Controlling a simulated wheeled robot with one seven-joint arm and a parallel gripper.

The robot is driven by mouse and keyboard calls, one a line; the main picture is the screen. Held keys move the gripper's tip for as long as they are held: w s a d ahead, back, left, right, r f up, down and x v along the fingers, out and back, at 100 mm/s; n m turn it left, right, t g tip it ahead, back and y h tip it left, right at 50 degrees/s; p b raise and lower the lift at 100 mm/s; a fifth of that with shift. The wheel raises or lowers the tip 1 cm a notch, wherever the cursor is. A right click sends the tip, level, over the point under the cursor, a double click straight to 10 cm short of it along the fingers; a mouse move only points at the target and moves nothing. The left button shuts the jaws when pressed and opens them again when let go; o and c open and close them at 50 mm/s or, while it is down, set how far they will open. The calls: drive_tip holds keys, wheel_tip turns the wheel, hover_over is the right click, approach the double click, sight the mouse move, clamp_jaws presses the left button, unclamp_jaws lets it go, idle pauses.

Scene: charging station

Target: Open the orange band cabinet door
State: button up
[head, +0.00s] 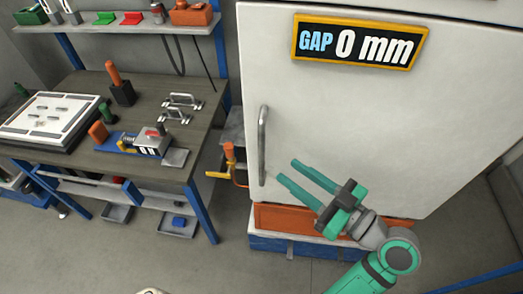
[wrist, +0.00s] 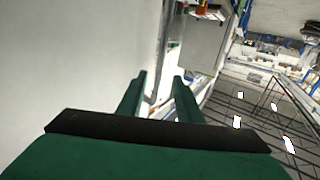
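The white cabinet door (head: 350,130) fills the right of the head view and looks shut; its sign (head: 359,43) reads "GAP 0 mm". A grey vertical bar handle (head: 262,145) is on the door's left side. An orange band (head: 290,216) runs along the cabinet's base. My green gripper (head: 287,171) is open and empty in front of the door, its fingertips pointing left towards the handle's lower end, a little right of it. In the wrist view my gripper (wrist: 159,82) shows a gap between its fingers, with the pale door surface on the left. I cannot make out the handle there.
A workbench (head: 205,100) with tools and a blue-based fixture (head: 145,143) stands to the left. An orange-and-yellow clamp (head: 230,160) sits between bench and cabinet. A blue plinth (head: 285,244) is under the orange band. The floor in front is clear.

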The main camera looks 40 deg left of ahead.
sight(264, 154)
drive_tip(key=a, duration=1)
drive_tip(key=shift+w+a, duration=0.2)
drive_tip(key=shift+a, duration=0.15)
drive_tip(key=shift+c, duration=0.5)
